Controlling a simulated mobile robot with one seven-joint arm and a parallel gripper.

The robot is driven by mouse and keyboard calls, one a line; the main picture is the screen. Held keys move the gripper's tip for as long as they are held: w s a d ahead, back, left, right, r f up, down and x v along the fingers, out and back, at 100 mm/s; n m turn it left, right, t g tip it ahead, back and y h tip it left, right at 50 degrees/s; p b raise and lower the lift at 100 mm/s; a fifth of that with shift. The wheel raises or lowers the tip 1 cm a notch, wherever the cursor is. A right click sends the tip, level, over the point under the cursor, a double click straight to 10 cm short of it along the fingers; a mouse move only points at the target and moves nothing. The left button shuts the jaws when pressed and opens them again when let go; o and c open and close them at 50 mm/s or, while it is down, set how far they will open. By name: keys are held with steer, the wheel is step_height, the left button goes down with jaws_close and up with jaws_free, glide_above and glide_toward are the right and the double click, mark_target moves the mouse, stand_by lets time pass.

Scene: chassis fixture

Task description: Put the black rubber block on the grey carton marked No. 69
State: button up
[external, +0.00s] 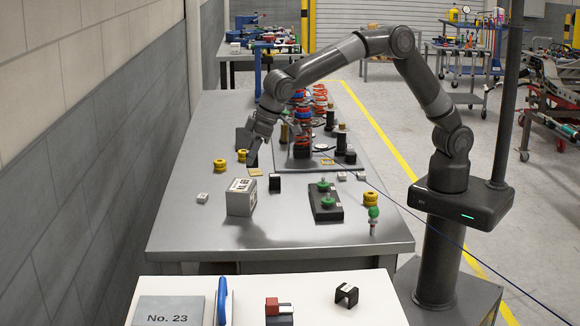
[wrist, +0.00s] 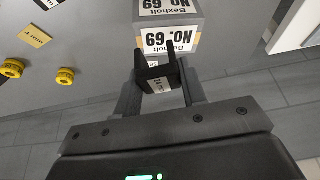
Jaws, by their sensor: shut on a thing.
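The grey carton marked No. 69 (external: 240,204) stands on the metal table, left of its middle. In the wrist view the carton (wrist: 170,19) is at the top, just beyond my fingertips, with its white label showing. My gripper (wrist: 158,76) is shut on the black rubber block (wrist: 157,84), which has a small white label. In the external view my gripper (external: 251,160) is above the table, behind the carton. The held block cannot be clearly told from the dark fingers there.
Another black block (external: 275,183) lies right of the carton. Yellow rollers (external: 220,165) and a yellow plate (external: 255,172) lie behind it. A black fixture with green knobs (external: 326,205) is to the right. Tall coil springs (external: 302,125) stand behind. The table's front is mostly clear.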

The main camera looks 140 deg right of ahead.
mark_target(252, 185)
steer(key=shift+w+a+f, duration=0.4)
steer(key=shift+w+f, duration=0.05)
steer(key=shift+w, duration=0.2)
steer(key=shift+f, duration=2)
steer(key=shift+f, duration=0.1)
steer(key=o, duration=1)
